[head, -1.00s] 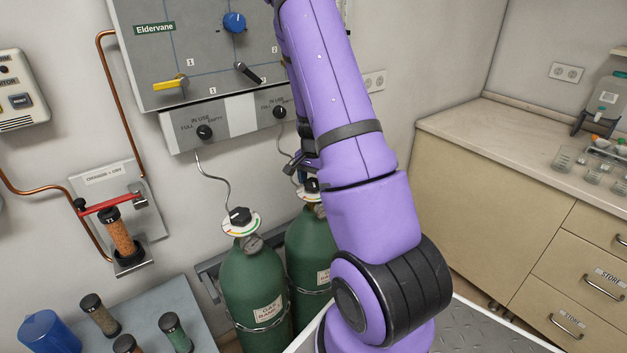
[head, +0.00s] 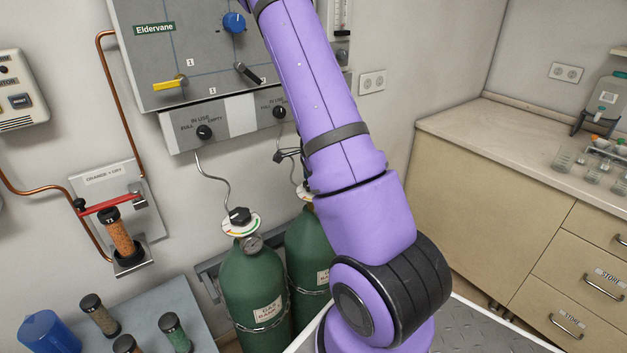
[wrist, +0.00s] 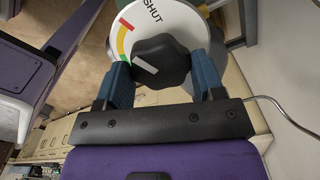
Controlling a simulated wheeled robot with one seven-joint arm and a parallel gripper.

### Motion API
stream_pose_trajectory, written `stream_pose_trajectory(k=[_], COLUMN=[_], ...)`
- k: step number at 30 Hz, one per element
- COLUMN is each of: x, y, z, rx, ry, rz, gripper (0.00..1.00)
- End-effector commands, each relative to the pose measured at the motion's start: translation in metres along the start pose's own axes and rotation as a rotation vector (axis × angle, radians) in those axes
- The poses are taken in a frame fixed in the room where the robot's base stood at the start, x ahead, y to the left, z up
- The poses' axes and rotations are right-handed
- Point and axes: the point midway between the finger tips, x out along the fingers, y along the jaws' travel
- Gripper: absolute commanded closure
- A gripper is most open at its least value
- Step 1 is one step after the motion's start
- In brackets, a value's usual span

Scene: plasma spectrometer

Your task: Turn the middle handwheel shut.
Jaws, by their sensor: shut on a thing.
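In the wrist view a black lobed handwheel (wrist: 166,55) sits on a white dial (wrist: 190,18) with the word SHUT and red, yellow and green arcs. My gripper (wrist: 160,65) is shut on the handwheel, one blue finger on each side. A white mark shows on the wheel's lower left; SHUT is at the dial's upper left. In the head view my arm covers this wheel; only the dial's left edge shows above the second green cylinder (head: 306,240). The left cylinder (head: 255,285) carries its own black handwheel (head: 239,216), untouched. No third cylinder shows.
The grey panel (head: 200,60) with a blue knob and levers hangs above the cylinders. A lower strip holds gauge knobs (head: 204,132). A thin hose (head: 218,180) rises from the left cylinder. The counter (head: 470,125) stands at right.

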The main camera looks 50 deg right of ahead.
Motion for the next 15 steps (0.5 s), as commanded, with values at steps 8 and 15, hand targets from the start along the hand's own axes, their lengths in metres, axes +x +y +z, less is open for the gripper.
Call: stream_pose_trajectory(k=[8, 15], x=[-0.0013, -0.0012], y=[-0.0021, -0.002], z=[-0.003, -0.0031], rx=[0.059, 0.064], ry=[0.004, 0.004], rz=[-0.007, -0.007], gripper=[0.61, 0.61])
